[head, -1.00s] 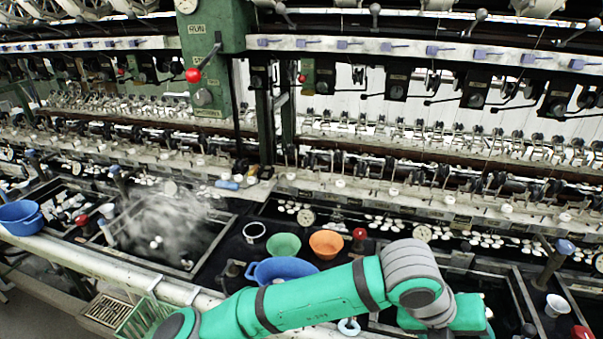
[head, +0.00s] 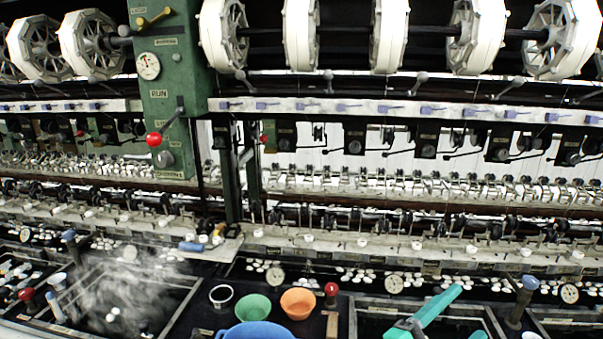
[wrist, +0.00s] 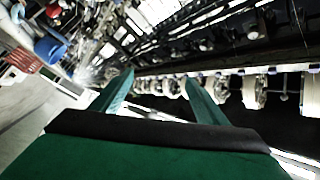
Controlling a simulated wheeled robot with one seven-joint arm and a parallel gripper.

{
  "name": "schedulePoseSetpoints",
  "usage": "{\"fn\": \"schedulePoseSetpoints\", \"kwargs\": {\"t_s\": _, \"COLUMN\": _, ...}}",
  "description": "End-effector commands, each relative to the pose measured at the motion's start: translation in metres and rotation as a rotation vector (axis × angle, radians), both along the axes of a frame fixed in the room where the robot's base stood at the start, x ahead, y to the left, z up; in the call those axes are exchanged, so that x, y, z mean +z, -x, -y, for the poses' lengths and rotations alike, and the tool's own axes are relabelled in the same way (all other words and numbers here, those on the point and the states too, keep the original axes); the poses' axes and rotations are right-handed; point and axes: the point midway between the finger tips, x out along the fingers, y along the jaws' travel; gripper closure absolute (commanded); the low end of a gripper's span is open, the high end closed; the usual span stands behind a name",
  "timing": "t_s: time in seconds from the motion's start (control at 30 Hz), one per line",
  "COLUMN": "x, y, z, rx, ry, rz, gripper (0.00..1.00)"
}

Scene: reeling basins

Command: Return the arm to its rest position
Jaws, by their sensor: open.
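My gripper (wrist: 160,82) shows in the wrist view with its two green fingers spread apart and nothing between them. Beyond the fingers are the pale reels and dark rail of the machine, tilted in the picture. In the head view, teal parts of my arm (head: 437,306) show at the bottom right, over the dark basin area. The rest of the arm is outside the head view. The fingers do not visibly touch anything.
Blue (head: 258,331), green (head: 253,307) and orange (head: 298,303) bowls stand at the bottom middle, near a white cup (head: 221,296). A steaming basin (head: 180,310) lies left. The reeling machine with its green post (head: 163,95) spans the back.

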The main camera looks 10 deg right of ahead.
Motion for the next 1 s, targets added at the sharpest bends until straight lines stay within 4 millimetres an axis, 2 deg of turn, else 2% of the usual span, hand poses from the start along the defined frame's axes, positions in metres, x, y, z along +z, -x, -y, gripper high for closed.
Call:
{"fn": "schedulePoseSetpoints", "kwargs": {"t_s": 0.27, "x": -0.042, "y": -0.023, "z": -0.05, "rx": 0.196, "ry": 0.268, "rz": -0.266, "gripper": 0.32}}
{"fn": "schedulePoseSetpoints", "kwargs": {"t_s": 0.53, "x": -0.107, "y": -0.022, "z": -0.107, "rx": 0.396, "ry": 0.472, "rz": -0.484, "gripper": 0.32}}
{"fn": "schedulePoseSetpoints", "kwargs": {"t_s": 0.77, "x": -0.173, "y": 0.004, "z": -0.157, "rx": 0.57, "ry": 0.595, "rz": -0.631, "gripper": 0.32}}
{"fn": "schedulePoseSetpoints", "kwargs": {"t_s": 1.0, "x": -0.236, "y": 0.053, "z": -0.209, "rx": 0.745, "ry": 0.67, "rz": -0.74, "gripper": 0.32}}
